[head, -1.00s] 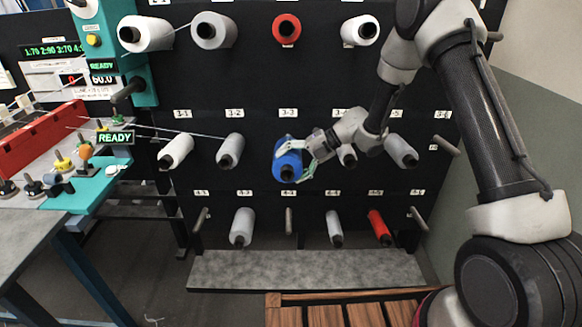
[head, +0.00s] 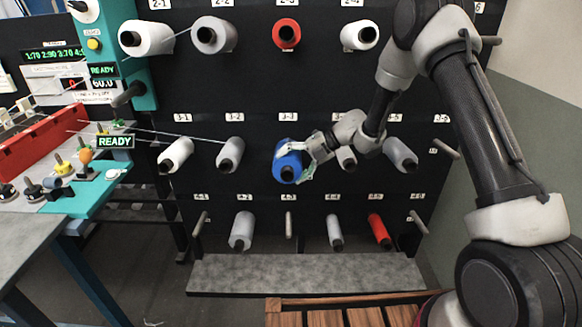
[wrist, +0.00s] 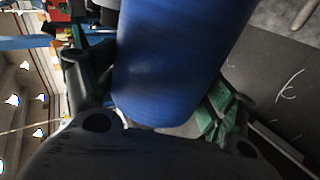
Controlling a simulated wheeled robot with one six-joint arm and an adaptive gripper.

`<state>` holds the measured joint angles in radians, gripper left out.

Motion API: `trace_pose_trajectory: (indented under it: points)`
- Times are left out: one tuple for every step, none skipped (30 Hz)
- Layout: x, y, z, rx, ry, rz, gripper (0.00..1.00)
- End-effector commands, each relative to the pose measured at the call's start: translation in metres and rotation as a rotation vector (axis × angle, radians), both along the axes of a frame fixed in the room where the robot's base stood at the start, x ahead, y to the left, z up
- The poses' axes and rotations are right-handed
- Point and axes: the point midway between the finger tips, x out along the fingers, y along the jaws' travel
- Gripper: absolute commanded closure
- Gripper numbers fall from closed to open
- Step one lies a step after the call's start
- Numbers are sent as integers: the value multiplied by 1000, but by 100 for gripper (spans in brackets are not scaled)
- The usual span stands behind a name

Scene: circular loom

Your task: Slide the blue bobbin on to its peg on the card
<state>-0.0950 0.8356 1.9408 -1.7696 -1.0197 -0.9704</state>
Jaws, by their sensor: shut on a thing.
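The blue bobbin (head: 288,164) is at the 3-3 place of the dark peg card (head: 262,190), in the middle row. Its dark core end faces the camera. My gripper (head: 308,158) is shut on the blue bobbin from the right side. In the wrist view the blue bobbin (wrist: 180,60) fills the space between the fingers, with a dark finger on the left and a green-padded finger (wrist: 222,112) on the right. The peg behind the bobbin is hidden, so I cannot tell how far the bobbin sits on it.
A white bobbin (head: 230,154) sits to the left at 3-2, and another white one (head: 345,158) is close behind my wrist. A red bobbin (head: 286,36) is above. A bare peg (head: 289,224) is below at 4-3. A grey shelf (head: 300,272) runs along the bottom.

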Motion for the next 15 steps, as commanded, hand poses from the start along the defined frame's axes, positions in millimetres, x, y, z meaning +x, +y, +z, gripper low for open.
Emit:
trace_pose_trajectory:
  points:
    - [3,0,0,2,-2,0,73]
    - [5,0,0,2,-2,0,73]
    - [7,0,0,2,-2,0,73]
    - [8,0,0,1,-3,1,73]
    - [9,0,-1,1,-3,1,73]
    - [11,0,-1,1,-3,1,73]
    - [12,0,-1,1,-3,2,73]
    - [13,0,-1,1,-3,1,73]
    - [15,-1,-1,1,-3,1,73]
    - [17,-1,-1,1,-3,1,73]
    - [18,-1,-2,1,-3,1,73]
    - [20,-1,-2,1,-2,0,73]
    - [21,-1,-2,1,-3,1,73]
    - [22,-1,-2,2,-3,1,73]
    - [24,-1,-3,2,-3,1,73]
